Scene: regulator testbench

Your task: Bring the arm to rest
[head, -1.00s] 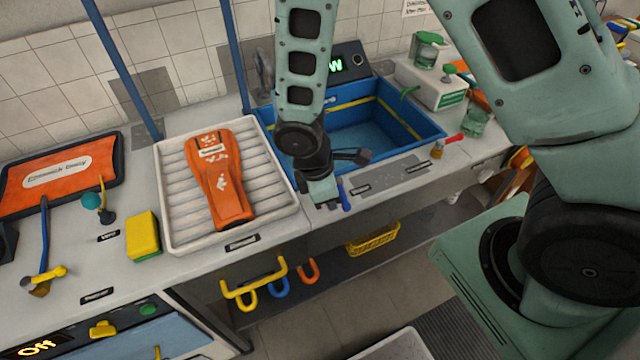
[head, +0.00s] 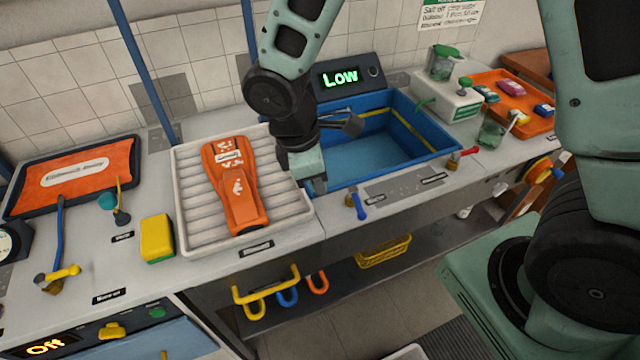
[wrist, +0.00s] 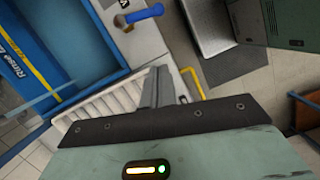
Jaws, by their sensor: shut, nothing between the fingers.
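My gripper (head: 319,185) hangs over the counter between the white ribbed tray and the blue sink, with its fingers pointing down. It is shut and holds nothing. In the wrist view the closed fingers (wrist: 160,88) show above the tray's edge. My arm comes in from the right side of the head view and folds down to the gripper. An orange device (head: 236,185) lies on the white tray (head: 185,200), to the left of the gripper and apart from it.
A blue sink (head: 440,150) stands right of the gripper, with a display (head: 341,78) reading "Low" behind. A blue-handled tap (head: 356,205) is near the front edge. A yellow sponge (head: 157,238) and an orange mat (head: 75,175) lie left. A yellow rail (head: 265,298) sticks out below.

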